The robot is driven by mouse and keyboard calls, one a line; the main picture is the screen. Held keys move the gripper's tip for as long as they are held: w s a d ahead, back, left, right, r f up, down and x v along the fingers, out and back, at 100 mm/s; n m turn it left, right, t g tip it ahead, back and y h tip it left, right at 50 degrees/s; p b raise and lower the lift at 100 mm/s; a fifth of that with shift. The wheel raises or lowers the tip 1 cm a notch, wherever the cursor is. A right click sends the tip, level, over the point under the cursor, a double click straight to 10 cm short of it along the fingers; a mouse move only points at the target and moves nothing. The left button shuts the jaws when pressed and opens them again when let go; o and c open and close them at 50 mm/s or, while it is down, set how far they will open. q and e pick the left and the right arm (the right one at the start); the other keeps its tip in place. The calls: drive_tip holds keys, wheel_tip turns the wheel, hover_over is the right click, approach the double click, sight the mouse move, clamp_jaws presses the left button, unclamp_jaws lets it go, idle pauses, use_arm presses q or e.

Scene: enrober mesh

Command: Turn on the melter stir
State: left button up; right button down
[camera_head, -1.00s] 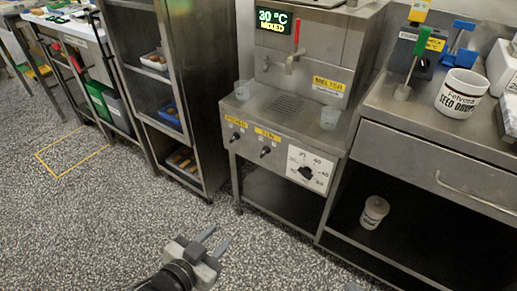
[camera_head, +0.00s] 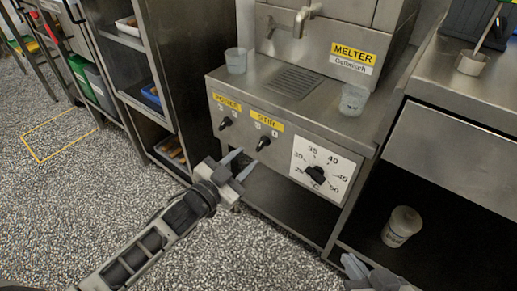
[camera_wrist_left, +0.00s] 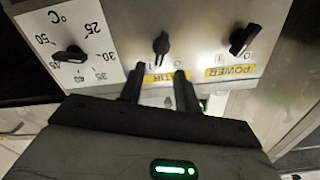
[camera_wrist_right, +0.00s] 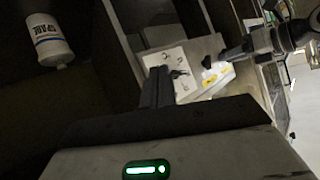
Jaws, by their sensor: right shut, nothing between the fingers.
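The melter (camera_head: 309,65) is a steel machine with a front panel of controls. Its stir switch (camera_head: 263,143) is a black knob under the yellow STIR label (camera_head: 267,120). The left wrist view shows this knob (camera_wrist_left: 161,43) upright in the picture, just beyond my fingertips; its setting is unclear. My left gripper (camera_head: 240,163) is open and empty, in front of and slightly below the stir switch, apparently not touching it. My right gripper (camera_head: 355,266) is at the bottom edge; in the right wrist view its fingers (camera_wrist_right: 158,87) are together and empty.
The black power knob (camera_head: 224,123) is left of the stir switch; in the left wrist view it sits slanted (camera_wrist_left: 243,38). The temperature dial (camera_head: 315,174) is to the right. Clear cups (camera_head: 236,61) stand on the melter top. A white tub (camera_head: 402,226) is on the lower shelf.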

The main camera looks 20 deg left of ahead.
sight(260, 145)
use_arm(q)
drive_tip(key=b+x, duration=0.1)
drive_tip(key=x, duration=0.5)
drive_tip(key=shift+w, duration=0.25)
drive_tip(key=c, duration=0.7)
drive_tip(key=shift+o, duration=0.2)
drive_tip(key=shift+r+m+p, duration=0.15)
drive_tip(key=shift+m+p, duration=0.25)
drive_tip(key=shift+p, duration=0.05)
drive_tip(key=shift+d+f+m, duration=0.1)
drive_tip(key=shift+f+m, duration=0.15)
drive_tip(key=shift+m, duration=0.35)
drive_tip(key=o, duration=0.7)
drive_tip(key=shift+c, duration=0.2)
